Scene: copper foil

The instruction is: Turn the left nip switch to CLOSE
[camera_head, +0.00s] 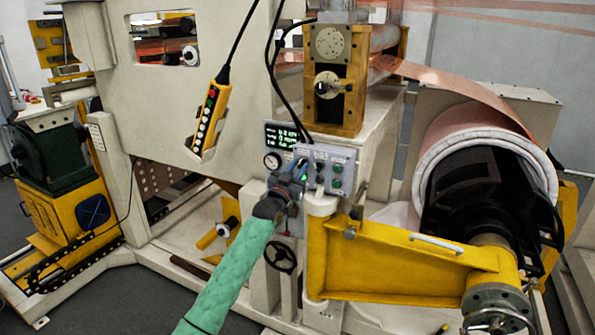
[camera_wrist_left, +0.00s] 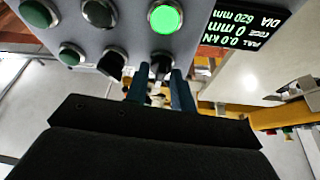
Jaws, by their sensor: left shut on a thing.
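The grey control panel (camera_head: 327,168) is at the centre of the head view, with several buttons and black knobs. My left gripper (camera_head: 299,170) reaches its left side and hides part of it. In the left wrist view, my left gripper's blue fingers (camera_wrist_left: 160,92) are shut around a black switch knob (camera_wrist_left: 160,66). This knob is just below a lit green button (camera_wrist_left: 164,18) and is the one nearest the display. A second black knob (camera_wrist_left: 112,64) is beside it, clear of the fingers. Switch labels and the knob's exact angle cannot be read. My right gripper is not in view.
A dark display (camera_head: 282,136) with green text and a round gauge (camera_head: 272,162) are just left of the panel. A yellow pendant (camera_head: 211,112) hangs further left. A yellow arm (camera_head: 400,262) and a large copper foil roll (camera_head: 470,150) are to the right.

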